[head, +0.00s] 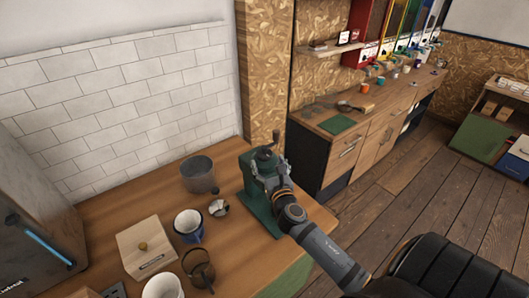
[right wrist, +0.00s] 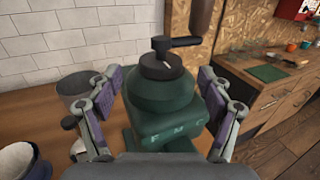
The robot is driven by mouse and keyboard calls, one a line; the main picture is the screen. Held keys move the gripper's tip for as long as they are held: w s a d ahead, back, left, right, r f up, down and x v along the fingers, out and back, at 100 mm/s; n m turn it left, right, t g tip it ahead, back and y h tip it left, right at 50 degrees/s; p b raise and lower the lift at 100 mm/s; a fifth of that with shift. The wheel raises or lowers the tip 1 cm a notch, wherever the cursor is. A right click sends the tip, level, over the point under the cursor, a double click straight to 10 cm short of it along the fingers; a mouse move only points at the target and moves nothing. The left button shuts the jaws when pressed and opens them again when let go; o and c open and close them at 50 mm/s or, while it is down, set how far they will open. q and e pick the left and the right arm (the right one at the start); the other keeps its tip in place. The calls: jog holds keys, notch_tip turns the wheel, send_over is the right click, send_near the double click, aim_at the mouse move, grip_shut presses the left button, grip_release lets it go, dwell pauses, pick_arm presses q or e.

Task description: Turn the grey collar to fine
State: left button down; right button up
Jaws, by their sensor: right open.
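The green grinder (head: 256,205) stands on the wooden counter, and its body fills the middle of the right wrist view (right wrist: 160,100). A dark grey collar (right wrist: 152,68) with a small pale mark sits on top, under a black crank with a brown handle (right wrist: 201,15). The pale letters F, M and C (right wrist: 176,136) show on the lower green body. I cannot tell which letter the mark lines up with. My right gripper (head: 270,168) is open, with its fingers apart on both sides of the grinder's upper body; contact cannot be told. My left gripper is not in view.
A grey metal pot (head: 198,176), a small metal item (head: 218,208), a blue mug (head: 188,226), a dark pitcher (head: 199,268), a white cup (head: 163,287) and a wooden box (head: 146,248) stand left of the grinder. A second counter (head: 345,135) lies behind, right.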

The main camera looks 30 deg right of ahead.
aim_at(267, 158)
jog(key=x, duration=0.4)
jog(key=shift+p, duration=0.3)
jog(key=shift+c, duration=0.2)
jog(key=c, duration=1.1)
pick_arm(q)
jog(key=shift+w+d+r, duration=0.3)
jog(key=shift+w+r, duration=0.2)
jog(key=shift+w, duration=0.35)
